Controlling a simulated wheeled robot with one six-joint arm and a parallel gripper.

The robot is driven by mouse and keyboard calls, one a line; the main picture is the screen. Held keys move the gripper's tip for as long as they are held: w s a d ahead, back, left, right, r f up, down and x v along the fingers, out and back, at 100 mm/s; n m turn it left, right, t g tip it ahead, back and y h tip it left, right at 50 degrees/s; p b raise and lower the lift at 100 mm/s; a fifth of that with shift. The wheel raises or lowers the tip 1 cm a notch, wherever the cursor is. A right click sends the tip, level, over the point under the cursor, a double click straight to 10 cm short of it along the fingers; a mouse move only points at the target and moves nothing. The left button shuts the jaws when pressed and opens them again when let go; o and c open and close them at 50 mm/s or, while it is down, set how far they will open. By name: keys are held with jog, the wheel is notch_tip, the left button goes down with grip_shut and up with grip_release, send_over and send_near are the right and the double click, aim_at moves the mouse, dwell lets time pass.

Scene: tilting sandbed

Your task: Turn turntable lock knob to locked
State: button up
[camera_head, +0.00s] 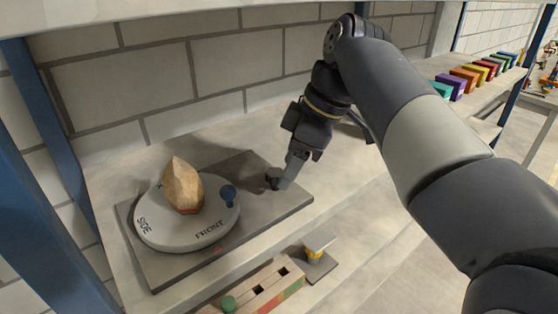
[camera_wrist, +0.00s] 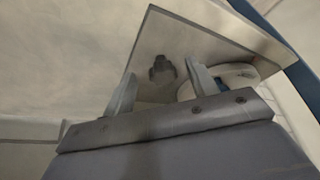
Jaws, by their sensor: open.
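A round white turntable (camera_head: 165,235) marked SIDE and FRONT sits on a grey base plate (camera_head: 180,268). It carries a tan faceted block (camera_head: 182,188) and a blue peg (camera_head: 229,194). A dark lock knob (camera_head: 273,176) stands on the plate to the right of the turntable. My gripper (camera_head: 284,181) points down at the knob, partly overlapping it. In the wrist view the dark knob (camera_wrist: 162,69) shows beyond and between the two spread fingers, with no clear contact. The turntable (camera_wrist: 240,72) is partly hidden by the right finger there. The knob's lock marking cannot be read.
The plate lies on a pale shelf (camera_head: 110,180) against a block wall, with a blue post (camera_head: 45,180) at left. Below the front edge are a wooden holed block (camera_head: 262,290) and a small stand (camera_head: 318,258). Coloured blocks (camera_head: 470,80) line the right shelf.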

aim_at(272, 176)
jog(key=shift+w+a, duration=0.25)
jog(key=shift+a, duration=0.75)
jog(key=shift+a+f, duration=0.1)
jog(key=shift+f, duration=0.5)
jog(key=shift+c, duration=0.4)
jog(key=c, duration=0.9)
